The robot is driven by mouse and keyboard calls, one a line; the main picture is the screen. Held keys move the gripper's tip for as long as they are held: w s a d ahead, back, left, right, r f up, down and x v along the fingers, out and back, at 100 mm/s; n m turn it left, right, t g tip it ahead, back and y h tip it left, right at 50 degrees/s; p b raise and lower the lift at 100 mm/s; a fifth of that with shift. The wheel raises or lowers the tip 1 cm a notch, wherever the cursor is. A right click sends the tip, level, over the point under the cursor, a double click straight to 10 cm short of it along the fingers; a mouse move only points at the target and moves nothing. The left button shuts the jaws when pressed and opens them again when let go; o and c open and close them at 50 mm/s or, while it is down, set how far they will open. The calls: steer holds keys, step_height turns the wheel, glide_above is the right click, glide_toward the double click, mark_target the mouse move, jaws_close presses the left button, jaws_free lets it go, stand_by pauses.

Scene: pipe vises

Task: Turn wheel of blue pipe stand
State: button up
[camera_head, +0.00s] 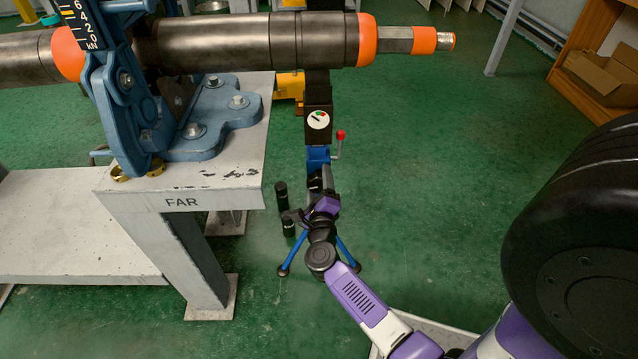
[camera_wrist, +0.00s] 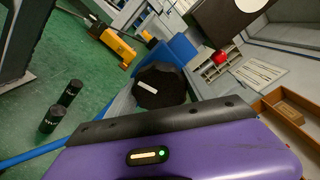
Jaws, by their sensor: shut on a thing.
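The blue pipe stand (camera_head: 318,154) stands beside the grey bench, under the right end of the large pipe. It has blue splayed legs, a small crank with a red knob (camera_head: 341,135), and a black box with a round dial (camera_head: 318,120) above. My gripper (camera_head: 320,190) is at the stand's middle, below the crank, and hides part of it. In the wrist view the black lobed wheel (camera_wrist: 160,85) with a white label sits just beyond my purple gripper body. My gripper is shut on the wheel; the fingertips are mostly hidden.
The grey bench (camera_head: 242,148) marked FAR carries a blue vise (camera_head: 122,100) and the dark pipe (camera_head: 215,42) with orange collars, left of my arm. Black cylinders (camera_wrist: 52,120) stand near the legs. Green floor is free to the right; a wooden shelf (camera_head: 590,95) stands far right.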

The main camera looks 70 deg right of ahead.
steer(key=m+b, duration=0.2)
steer(key=m, duration=0.3)
steer(key=shift+f+m, duration=0.15)
steer(key=shift+m, duration=0.15)
steer(key=shift+m+b, duration=0.95)
steer(key=shift+m, duration=1.15)
steer(key=o, duration=1.4)
steer(key=shift+c, duration=0.2)
steer(key=shift+a, duration=0.1)
steer(key=p+v, duration=0.1)
steer(key=v, duration=0.6)
steer(key=shift+s+a, duration=0.2)
steer(key=shift+a, duration=0.15)
steer(key=shift+c, duration=0.4)
